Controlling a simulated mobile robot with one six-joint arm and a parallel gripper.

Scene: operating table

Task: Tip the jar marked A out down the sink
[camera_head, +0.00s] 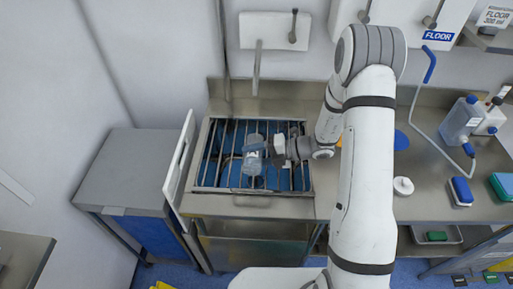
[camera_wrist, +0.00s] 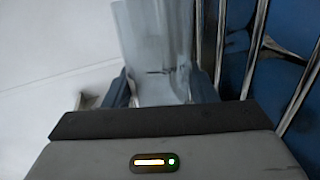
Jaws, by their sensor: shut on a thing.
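My gripper (camera_head: 272,148) is shut on a clear jar (camera_head: 253,160) with a dark label band. The letter on the label is too small to read surely. The jar is over the sink (camera_head: 206,182), which has metal bars across it and blue beneath. In the wrist view the see-through jar (camera_wrist: 158,45) stands between my two dark fingers (camera_wrist: 160,90). The sink's bars (camera_wrist: 255,45) show beside it at the right. I cannot tell the jar's exact tilt or whether liquid is in it.
A white panel (camera_head: 180,165) stands along the sink's left edge. A round white lid (camera_head: 403,186), bottles (camera_head: 462,120) and a blue-topped box (camera_head: 461,191) are on the counter at the right.

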